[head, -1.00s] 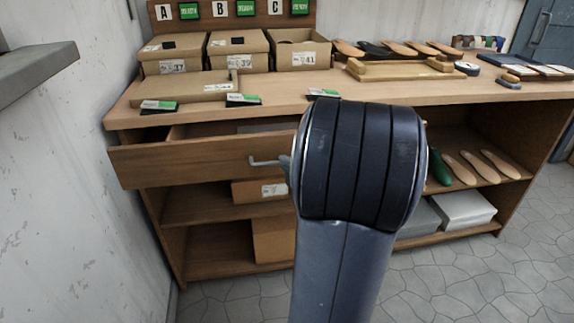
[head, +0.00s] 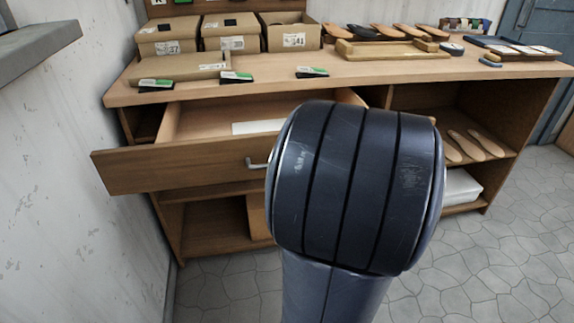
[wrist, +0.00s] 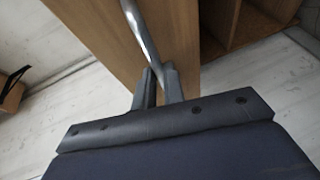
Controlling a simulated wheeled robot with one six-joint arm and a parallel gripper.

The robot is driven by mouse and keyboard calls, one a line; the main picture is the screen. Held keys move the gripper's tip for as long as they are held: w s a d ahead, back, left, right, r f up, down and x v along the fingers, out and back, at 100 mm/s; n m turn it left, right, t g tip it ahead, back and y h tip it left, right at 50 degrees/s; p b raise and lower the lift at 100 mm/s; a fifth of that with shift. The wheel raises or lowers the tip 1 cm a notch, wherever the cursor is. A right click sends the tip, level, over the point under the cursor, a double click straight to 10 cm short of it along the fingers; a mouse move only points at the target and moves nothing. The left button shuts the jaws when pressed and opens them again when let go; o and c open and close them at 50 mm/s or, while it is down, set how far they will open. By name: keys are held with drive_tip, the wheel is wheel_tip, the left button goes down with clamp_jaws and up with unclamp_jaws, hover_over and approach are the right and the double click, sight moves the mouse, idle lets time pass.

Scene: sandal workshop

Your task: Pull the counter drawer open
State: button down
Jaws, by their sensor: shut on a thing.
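The counter drawer (head: 180,168) stands well out from under the counter top in the head view. Its inside shows, with a flat white item (head: 258,127) in it. The drawer's metal handle (head: 257,163) is partly hidden behind my arm. In the wrist view the handle (wrist: 143,38) runs down between the fingers of my gripper (wrist: 160,76), which is shut on it. The wooden drawer front (wrist: 105,30) fills the top of that view. My gripper is hidden by my arm in the head view.
The counter top (head: 380,78) bears cardboard boxes (head: 232,32), a wooden tray (head: 392,50) and several sandal soles. Open shelves (head: 215,222) lie below the drawer. A wall (head: 60,180) stands close on the left. The stone floor (head: 480,255) is clear at right.

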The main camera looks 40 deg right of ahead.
drive_tip(key=c, duration=1.5)
unclamp_jaws()
drive_tip(key=shift+s, duration=0.1)
drive_tip(key=p+v, duration=0.2)
drive_tip(key=v, duration=0.8)
drive_tip(key=shift+s, duration=0.3)
drive_tip(key=shift+w, duration=0.1)
drive_tip(key=b+x, duration=0.2)
drive_tip(key=x, duration=0.8)
drive_tip(key=shift+w, duration=0.35)
drive_tip(key=shift+a, duration=0.1)
